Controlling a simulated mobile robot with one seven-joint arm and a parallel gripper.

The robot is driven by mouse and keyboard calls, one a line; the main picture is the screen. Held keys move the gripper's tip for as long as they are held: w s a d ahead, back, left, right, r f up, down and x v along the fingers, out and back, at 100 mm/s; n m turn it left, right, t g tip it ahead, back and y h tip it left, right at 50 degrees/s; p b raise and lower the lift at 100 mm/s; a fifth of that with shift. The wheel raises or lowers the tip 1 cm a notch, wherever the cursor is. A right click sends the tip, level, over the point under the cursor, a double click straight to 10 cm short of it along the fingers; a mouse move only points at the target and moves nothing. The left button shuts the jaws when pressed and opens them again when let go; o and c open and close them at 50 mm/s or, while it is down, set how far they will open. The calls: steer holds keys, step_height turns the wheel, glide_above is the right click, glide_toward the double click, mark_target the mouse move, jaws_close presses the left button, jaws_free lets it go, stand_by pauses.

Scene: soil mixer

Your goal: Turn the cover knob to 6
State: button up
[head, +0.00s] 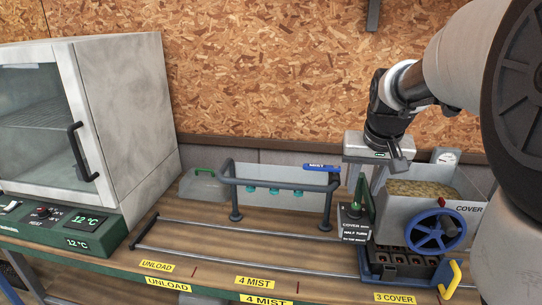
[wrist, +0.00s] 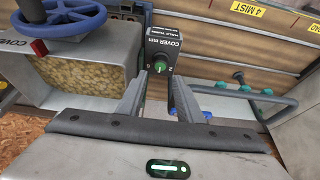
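The cover knob (wrist: 160,66) is a small green knob on a dark box (wrist: 163,45) labelled COVER mm in the wrist view. A small mark is beside it on the right; the scale and the knob's setting are too small to read surely. In the head view the green knob (head: 358,188) stands on top of the box (head: 354,222), left of the hopper. My gripper (wrist: 160,98) is open and empty. In the wrist view the knob lies between and beyond its two fingertips, apart from them. In the head view my gripper (head: 382,172) is above and right of the knob.
The hopper (head: 405,207) with grainy filling and a blue handwheel (head: 436,231) stands close on the right. A seed tray (head: 405,262) sits below it. The mist bar (head: 280,185) with blue lever is left.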

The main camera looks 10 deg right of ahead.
mark_target(356, 206)
steer(key=x, duration=0.8)
steer(key=shift+w+f+b, duration=0.15)
steer(key=shift+b, duration=0.2)
steer(key=c, duration=0.8)
